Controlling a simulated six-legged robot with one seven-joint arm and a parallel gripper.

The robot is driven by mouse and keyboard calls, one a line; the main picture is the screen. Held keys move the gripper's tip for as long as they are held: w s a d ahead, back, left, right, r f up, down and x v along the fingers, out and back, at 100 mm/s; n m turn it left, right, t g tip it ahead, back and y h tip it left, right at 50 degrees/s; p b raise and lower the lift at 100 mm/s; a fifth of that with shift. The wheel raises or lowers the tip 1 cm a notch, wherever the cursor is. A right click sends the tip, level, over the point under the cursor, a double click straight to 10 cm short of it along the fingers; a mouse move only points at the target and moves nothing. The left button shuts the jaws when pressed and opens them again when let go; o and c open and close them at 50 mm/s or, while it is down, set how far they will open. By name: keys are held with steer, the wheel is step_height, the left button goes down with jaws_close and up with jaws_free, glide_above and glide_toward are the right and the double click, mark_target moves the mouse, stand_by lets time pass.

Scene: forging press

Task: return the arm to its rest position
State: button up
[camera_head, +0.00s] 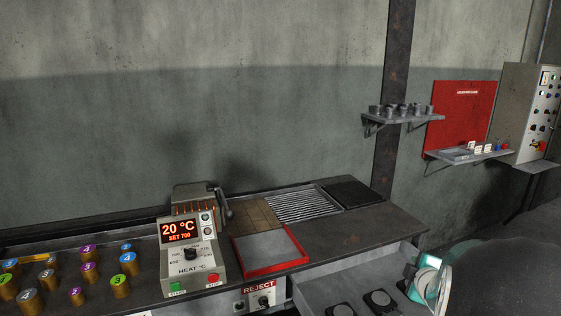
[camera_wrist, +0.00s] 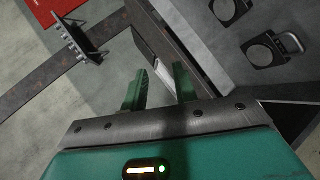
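My gripper (camera_wrist: 160,88) shows in the wrist view as two green fingers standing apart with nothing between them. It is open and empty. Beyond the fingers I see the edge of the bench and the grey wall. In the head view a teal and white part of my arm is at the lower right, in front of the right end of an open drawer (camera_head: 318,286). The fingers cannot be made out there.
The bench holds a heater (camera_head: 189,245) reading 20 °C, numbered cylinders, a red-rimmed tray (camera_head: 270,268) and a ribbed grate (camera_head: 302,204). The drawer contains dark round pieces. A shelf (camera_head: 402,119) with small parts, a red board (camera_head: 462,110) and a control panel (camera_head: 534,110) are on the wall.

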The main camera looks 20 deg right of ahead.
steer(key=s+a+r+m+g+y, duration=0.1)
steer(key=a+r+m, duration=0.25)
steer(key=a, duration=0.65)
steer(key=a+r+m+g+y, duration=0.1)
steer(key=a+r+m, duration=0.25)
steer(key=a, duration=0.65)
steer(key=s+a+m+g+y, duration=0.1)
steer(key=s+a+y, duration=0.1)
steer(key=s+a, duration=0.4)
steer(key=s+a+g+y, duration=0.2)
steer(key=s+a, duration=0.4)
steer(key=a, duration=0.6)
steer(key=shift+s+a+r+m, duration=0.2)
steer(key=shift+s+r+m, duration=0.2)
steer(key=shift+d, duration=0.25)
